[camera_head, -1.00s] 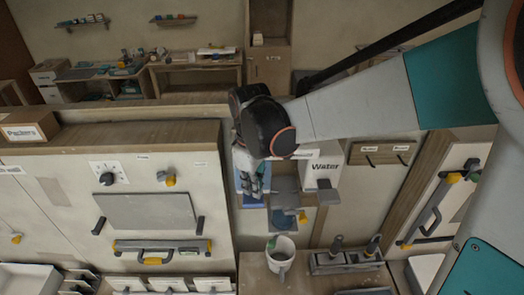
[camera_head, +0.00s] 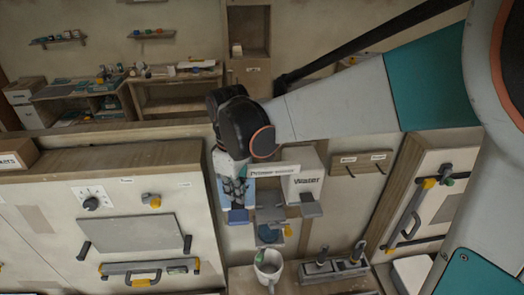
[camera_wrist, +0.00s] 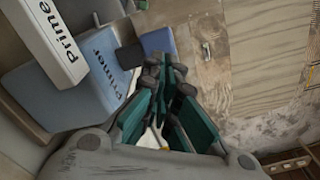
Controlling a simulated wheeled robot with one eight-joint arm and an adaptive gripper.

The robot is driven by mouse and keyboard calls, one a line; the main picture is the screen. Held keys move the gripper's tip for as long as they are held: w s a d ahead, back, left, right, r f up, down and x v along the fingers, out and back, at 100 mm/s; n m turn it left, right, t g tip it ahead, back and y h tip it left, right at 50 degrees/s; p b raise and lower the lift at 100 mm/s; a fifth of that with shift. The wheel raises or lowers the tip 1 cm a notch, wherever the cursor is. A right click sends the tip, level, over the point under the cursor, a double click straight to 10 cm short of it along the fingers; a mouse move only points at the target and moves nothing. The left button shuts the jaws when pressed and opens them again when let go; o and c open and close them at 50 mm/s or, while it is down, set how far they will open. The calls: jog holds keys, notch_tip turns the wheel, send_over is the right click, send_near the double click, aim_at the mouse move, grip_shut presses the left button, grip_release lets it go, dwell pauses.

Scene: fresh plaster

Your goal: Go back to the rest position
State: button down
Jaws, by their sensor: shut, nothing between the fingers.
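My gripper (camera_head: 235,190) hangs from the end of my arm in the middle of the head view, in front of the wall dispensers. In the wrist view my gripper (camera_wrist: 170,95) has its teal-backed fingers drawn together with nothing held between them. A blue and white primer dispenser (camera_wrist: 75,80) is close beside the fingers on the left. Part of that dispenser is hidden behind my gripper in the head view.
A white water dispenser (camera_head: 304,180) stands right of my gripper. A white mug (camera_head: 268,267) and a tool holder (camera_head: 333,268) are below. A panel with a dial (camera_head: 92,202) and handle is at left. Shelves and workbenches (camera_head: 180,92) are farther back.

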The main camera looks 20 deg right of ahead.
jog(key=shift+s, duration=0.2)
jog(key=s+d+r+m+t, duration=0.3)
jog(key=s+d+m+t, duration=0.15)
jog(key=s, duration=0.25)
jog(key=s+d+r+m+t, duration=0.3)
jog(key=s+d+m, duration=0.2)
jog(key=s+d, duration=0.1)
notch_tip(320, 180, down, 35)
jog(key=b, duration=3.5)
jog(key=shift+a+f, duration=0.15)
